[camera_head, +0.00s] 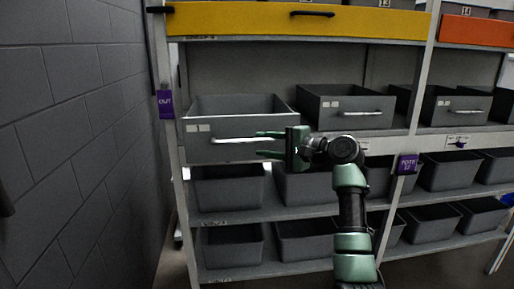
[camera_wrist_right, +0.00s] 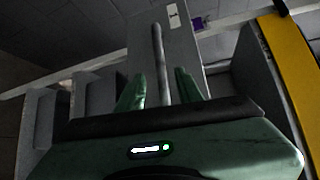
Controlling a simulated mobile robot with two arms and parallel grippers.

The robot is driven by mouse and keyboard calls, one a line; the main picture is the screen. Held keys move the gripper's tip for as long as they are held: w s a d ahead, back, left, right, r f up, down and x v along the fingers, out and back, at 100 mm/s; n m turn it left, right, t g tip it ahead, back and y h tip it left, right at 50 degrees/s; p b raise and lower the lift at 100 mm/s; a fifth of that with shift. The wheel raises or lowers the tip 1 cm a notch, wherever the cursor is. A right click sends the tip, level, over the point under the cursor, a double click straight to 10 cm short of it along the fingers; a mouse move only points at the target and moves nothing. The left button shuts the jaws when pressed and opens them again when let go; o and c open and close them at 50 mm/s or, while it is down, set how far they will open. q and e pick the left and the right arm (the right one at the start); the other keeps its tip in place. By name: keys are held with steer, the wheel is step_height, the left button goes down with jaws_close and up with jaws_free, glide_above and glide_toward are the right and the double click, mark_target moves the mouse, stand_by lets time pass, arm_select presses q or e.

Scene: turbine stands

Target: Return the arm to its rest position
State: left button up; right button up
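My right gripper (camera_head: 259,143) is in front of the grey drawer (camera_head: 240,152) at the left of the middle shelf, with its fingers pointing left. Its two green fingers are apart, one above the other. In the wrist view, my right gripper (camera_wrist_right: 160,88) shows a clear gap between its fingers, and the drawer's pale bar handle (camera_wrist_right: 157,50) appears between them. Neither finger visibly touches the handle, which also shows in the head view (camera_head: 232,140). The drawer sticks out from the shelf. My left gripper is not in view.
A grey brick wall (camera_head: 75,120) stands close on the left. A shelf post (camera_head: 172,130) with a purple sign (camera_head: 166,104) stands beside the drawer. Another grey drawer (camera_head: 345,119) is to the right. Rows of grey bins (camera_head: 228,194) fill the lower shelves. A yellow drawer front (camera_head: 300,20) spans above.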

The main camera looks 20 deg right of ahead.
stand_by(0.4)
steer(key=s+a+f+n+g+h, duration=0.25)
steer(key=s+f, duration=0.35)
steer(key=f, duration=0.5)
steer(key=s+a+f+n+g+h, duration=0.1)
steer(key=s+a+f+n+g, duration=0.3)
steer(key=f, duration=0.6)
steer(key=s+a+f+n+h, duration=0.1)
steer(key=s+f+h, duration=0.1)
steer(key=s+f, duration=0.7)
steer(key=s+a+f+n+g+h, duration=0.15)
steer(key=s+f+n, duration=0.35)
steer(key=s, duration=0.8)
steer(key=s+a+f+n+g+h, duration=0.1)
steer(key=s+a+f+n+g, duration=0.15)
steer(key=s+f, duration=0.7)
steer(key=s+f+n+g+b, duration=0.1)
steer(key=s+f, duration=0.2)
steer(key=f, duration=1)
steer(key=s+f+g+b, duration=0.1)
steer(key=s+f, duration=0.2)
steer(key=f, duration=1)
steer(key=s+d+f, duration=0.1)
steer(key=s+f, duration=0.7)
steer(key=s+d+f, duration=0.2)
steer(key=s+f, duration=0.6)
steer(key=shift+s+d+g+b, duration=0.15)
steer(key=shift+d+g+b, duration=0.1)
steer(key=shift+g+b, duration=0.15)
